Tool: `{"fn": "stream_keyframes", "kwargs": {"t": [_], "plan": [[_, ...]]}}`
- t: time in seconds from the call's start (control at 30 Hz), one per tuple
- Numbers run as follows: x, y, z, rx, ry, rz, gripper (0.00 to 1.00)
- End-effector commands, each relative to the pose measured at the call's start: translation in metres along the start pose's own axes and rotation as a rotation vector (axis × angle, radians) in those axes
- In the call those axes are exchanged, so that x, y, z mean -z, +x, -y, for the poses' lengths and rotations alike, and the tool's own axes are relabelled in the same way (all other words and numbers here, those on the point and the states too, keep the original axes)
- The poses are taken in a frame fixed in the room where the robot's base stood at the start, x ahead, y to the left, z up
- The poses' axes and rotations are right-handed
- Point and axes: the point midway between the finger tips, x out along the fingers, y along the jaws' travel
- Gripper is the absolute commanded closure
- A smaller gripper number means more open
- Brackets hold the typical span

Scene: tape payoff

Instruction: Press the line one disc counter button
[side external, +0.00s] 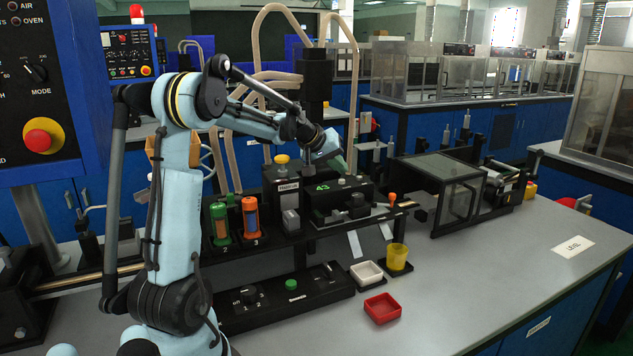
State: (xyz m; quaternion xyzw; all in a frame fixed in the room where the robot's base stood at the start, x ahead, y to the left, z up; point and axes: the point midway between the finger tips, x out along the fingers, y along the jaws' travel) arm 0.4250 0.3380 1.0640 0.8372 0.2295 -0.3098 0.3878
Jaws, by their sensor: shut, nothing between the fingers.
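A black unit with a lit green "43" (322,187) stands on the raised rail in the middle of the bench and looks like the disc counter. A small pale round spot (341,181) on its top may be its button, but it is too small to tell. My gripper (341,164) is just above and behind this unit, pointing down to the right. Its fingers are shut and empty, and the tips are small and partly lost against the dark background. I cannot tell whether they touch anything.
A black box with a yellow knob (282,159) stands left of the counter, with green (219,223) and orange (250,216) cylinders nearby. A clear-sided enclosure (440,190) stands right. White (367,273) and red (382,308) trays and a yellow cup (397,256) sit in front. The right front bench is mostly clear.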

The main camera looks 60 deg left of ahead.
Motion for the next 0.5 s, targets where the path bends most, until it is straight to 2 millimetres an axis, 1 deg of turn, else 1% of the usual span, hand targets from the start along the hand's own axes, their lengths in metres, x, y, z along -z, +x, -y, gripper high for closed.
{"fn": "stream_keyframes", "kwargs": {"t": [0.5], "plan": [[-0.0022, 0.0031, 0.0023, 0.0, 0.0, 0.0, 1.0]]}}
